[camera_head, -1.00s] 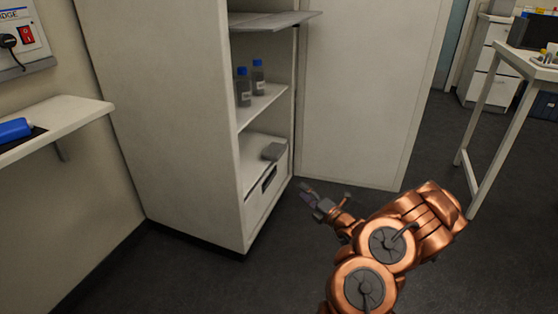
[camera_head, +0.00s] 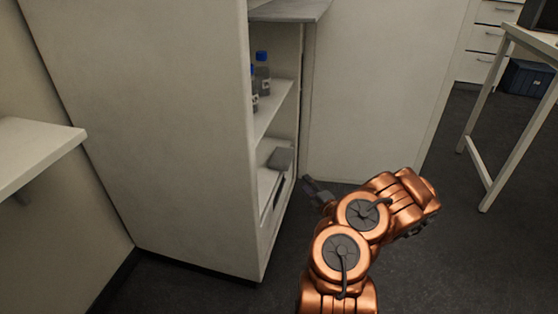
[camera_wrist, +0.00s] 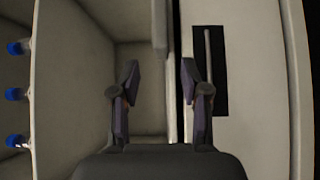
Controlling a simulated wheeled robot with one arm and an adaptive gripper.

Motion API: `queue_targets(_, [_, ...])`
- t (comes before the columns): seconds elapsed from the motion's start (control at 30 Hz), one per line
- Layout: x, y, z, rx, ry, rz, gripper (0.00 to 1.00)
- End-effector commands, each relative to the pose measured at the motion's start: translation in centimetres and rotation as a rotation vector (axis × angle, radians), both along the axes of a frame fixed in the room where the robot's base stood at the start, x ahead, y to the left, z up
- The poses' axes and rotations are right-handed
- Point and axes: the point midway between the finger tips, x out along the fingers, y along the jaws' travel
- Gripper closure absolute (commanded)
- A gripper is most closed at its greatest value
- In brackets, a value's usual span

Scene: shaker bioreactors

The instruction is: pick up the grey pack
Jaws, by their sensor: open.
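The grey pack (camera_head: 281,158) lies on the low shelf (camera_head: 268,182) inside the open white cabinet, near its front. In the wrist view a plain grey block at the top centre (camera_wrist: 159,24) appears to be the pack, seen edge-on and cut off by the frame. My gripper (camera_head: 309,186) is just outside the cabinet opening, to the right of and a little below the pack in the head view. In the wrist view my gripper (camera_wrist: 160,80) is open, its two fingers apart with nothing between them. It does not touch the pack.
Blue-capped bottles (camera_head: 262,72) stand on the shelf above. A drawer front with a dark slot (camera_wrist: 210,70) lies below the pack's shelf. The open door (camera_head: 365,90) stands behind my gripper. A grey board (camera_head: 290,10) juts from the cabinet's upper part. A white-legged table is at right.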

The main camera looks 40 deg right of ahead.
Motion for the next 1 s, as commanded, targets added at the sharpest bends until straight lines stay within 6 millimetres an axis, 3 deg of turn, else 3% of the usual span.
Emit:
queue_targets(0.27, [1.5,-0.3,-0.3,-0.002,-0.001,0.002,0.54])
queue_targets(0.73, [7.1,-1.1,-0.4,-0.003,0.000,0.005,0.54])
queue_targets(1.0, [9.1,-1.5,0.0,-0.002,-0.001,0.003,0.54])
